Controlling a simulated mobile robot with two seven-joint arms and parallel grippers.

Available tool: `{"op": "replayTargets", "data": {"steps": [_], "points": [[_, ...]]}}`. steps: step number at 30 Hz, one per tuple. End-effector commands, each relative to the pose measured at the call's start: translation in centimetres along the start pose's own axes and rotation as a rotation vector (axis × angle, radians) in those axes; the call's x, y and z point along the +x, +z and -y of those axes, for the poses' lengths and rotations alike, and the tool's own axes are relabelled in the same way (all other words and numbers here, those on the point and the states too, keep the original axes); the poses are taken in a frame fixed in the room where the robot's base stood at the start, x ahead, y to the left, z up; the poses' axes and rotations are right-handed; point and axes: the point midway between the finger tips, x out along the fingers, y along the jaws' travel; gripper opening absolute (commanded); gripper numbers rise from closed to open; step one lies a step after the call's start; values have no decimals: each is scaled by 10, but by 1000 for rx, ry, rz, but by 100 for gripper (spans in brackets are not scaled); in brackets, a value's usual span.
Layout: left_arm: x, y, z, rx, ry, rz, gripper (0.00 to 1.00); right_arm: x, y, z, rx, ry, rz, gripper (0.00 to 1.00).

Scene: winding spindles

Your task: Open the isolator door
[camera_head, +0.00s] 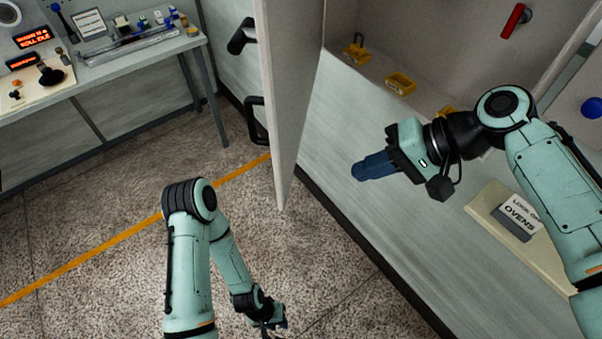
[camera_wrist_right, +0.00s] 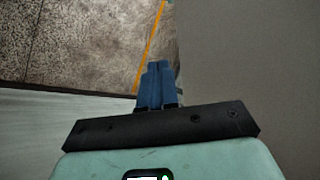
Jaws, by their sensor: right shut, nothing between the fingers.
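The isolator door (camera_head: 291,90) is a pale panel standing swung out from the cabinet, seen nearly edge-on in the head view. Two black handles, an upper one (camera_head: 242,36) and a lower one (camera_head: 256,121), are on its left side. The cabinet interior (camera_head: 440,35) is exposed, with a red lever (camera_head: 515,20) on its back wall. My right gripper (camera_head: 360,171) has its blue fingers shut and empty, in front of the cabinet, right of the door and apart from it. Its fingers also show closed in the wrist view (camera_wrist_right: 158,82). My left gripper (camera_head: 277,323) hangs low over the floor, its fingers too small to judge.
Yellow items (camera_head: 400,83) sit along the cabinet's lower ledge. A sign reading OVENS (camera_head: 518,222) is on a cream plate at right. A workbench (camera_head: 130,62) with displays and small parts stands at upper left. The speckled floor (camera_head: 110,200) with an orange line is clear.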

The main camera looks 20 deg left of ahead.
Motion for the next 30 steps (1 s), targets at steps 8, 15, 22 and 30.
{"op": "replayTargets", "data": {"steps": [8,15,22,30], "points": [[10,5,5,-3,-3,7,29,62,1,-2,2,3,7,0],[7,4,4,-2,-2,5,29,99,0,12,-2,2,3,0],[2,1,1,-1,-1,2,29,114,0,25,0,3,1,0],[3,1,2,-1,-1,2,29,116,0,25,2,2,1,0]]}}
